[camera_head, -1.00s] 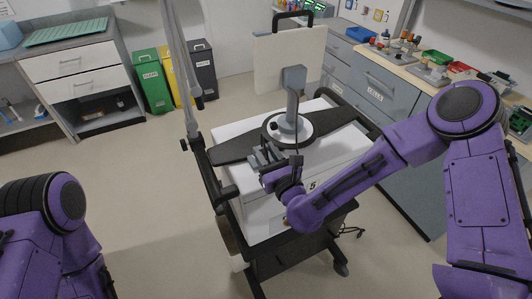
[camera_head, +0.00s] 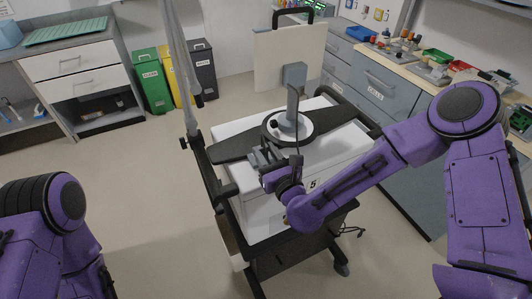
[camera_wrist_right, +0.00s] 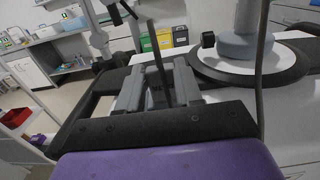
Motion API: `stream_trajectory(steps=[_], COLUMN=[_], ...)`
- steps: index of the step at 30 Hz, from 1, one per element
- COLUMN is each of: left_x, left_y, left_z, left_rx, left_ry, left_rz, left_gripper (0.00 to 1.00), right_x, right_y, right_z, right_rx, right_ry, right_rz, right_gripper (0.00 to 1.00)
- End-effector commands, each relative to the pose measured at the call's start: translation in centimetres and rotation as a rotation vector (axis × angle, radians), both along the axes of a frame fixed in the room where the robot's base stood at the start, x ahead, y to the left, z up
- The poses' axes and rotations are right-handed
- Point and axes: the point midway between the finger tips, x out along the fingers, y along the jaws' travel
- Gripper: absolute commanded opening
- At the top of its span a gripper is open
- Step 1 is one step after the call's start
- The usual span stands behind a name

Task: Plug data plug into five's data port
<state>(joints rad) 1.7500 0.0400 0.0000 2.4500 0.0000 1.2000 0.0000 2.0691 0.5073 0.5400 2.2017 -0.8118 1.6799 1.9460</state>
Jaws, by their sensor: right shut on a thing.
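The ventilator marked 5 (camera_head: 340,147) is a white cabinet on a dark cart in the middle of the head view. My right gripper (camera_head: 262,158) is over its near left top edge. In the right wrist view the two grey fingers of my right gripper (camera_wrist_right: 160,88) are close together, with a thin dark cord (camera_wrist_right: 157,48) rising between them. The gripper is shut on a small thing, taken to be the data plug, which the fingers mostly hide. I cannot make out the data port in either view. My left gripper is out of view; only the left arm shows.
A grey stand (camera_head: 291,118) on a round base rises from the cabinet top, with a dark cable hanging beside it. A vertical pole (camera_head: 180,70) stands at the cart's left. Drawers and a cluttered counter (camera_head: 400,62) line the right. Floor is clear at left.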

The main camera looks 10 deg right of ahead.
Motion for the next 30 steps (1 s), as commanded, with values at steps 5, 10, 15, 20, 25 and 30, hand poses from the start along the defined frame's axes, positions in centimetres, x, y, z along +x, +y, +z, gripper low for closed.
stream_trajectory(steps=[5, 10, 15, 20, 25, 30], left_x=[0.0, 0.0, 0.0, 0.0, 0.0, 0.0], left_y=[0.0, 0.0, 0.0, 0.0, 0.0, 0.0], left_z=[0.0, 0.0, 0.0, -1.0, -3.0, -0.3], left_rx=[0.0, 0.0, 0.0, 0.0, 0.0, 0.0], left_ry=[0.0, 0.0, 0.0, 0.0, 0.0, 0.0], left_rz=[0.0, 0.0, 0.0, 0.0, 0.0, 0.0], left_gripper=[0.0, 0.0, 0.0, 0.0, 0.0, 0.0], right_x=[-0.1, 0.0, -0.1, -1.7, -6.0, -9.0], right_y=[0.0, 0.0, 0.0, -0.4, -1.3, -1.9], right_z=[-0.2, -0.1, -0.1, -0.5, -0.9, 0.4], right_rx=[-0.002, -0.002, 0.0, 0.001, 0.004, -0.005], right_ry=[0.004, 0.003, 0.002, 0.003, 0.004, 0.006], right_rz=[0.0, 0.0, 0.0, 0.0, 0.0, 0.0], right_gripper=[0.41, 0.65, 0.65, 0.65, 0.65, 0.65])
